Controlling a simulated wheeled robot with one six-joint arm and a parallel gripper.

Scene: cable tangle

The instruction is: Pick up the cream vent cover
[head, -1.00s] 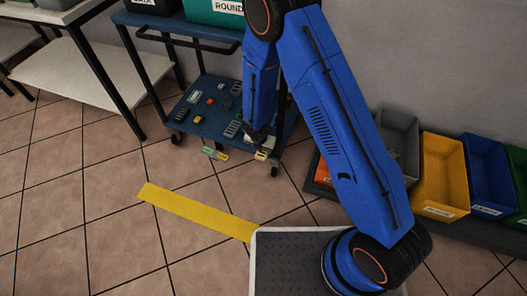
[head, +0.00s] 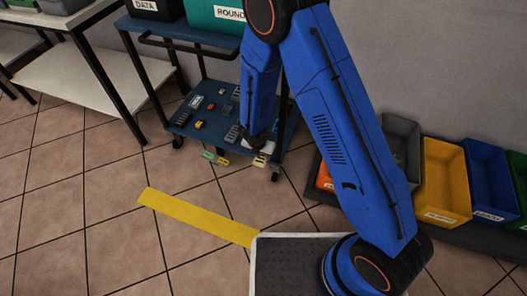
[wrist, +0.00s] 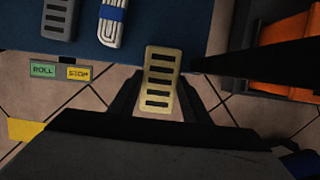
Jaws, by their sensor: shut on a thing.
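The cream vent cover (wrist: 160,80) is a slotted, yellowish-cream piece in the middle of the wrist view. It lies between the two dark fingers of my gripper (wrist: 155,103), which is shut on it. Its far end overlaps the edge of the blue cart shelf (wrist: 120,52), and its near end is over the tiled floor. I cannot tell if it still touches the shelf. In the head view the cream vent cover (head: 260,160) shows small below my gripper (head: 256,140), at the shelf's front right corner.
A grey slotted piece (wrist: 59,18) and a white bundle with a blue band (wrist: 110,22) lie on the shelf nearby. A dark cart post (wrist: 245,62) stands close on the right. Coloured bins (head: 445,178) line the wall at right. The floor in front is clear.

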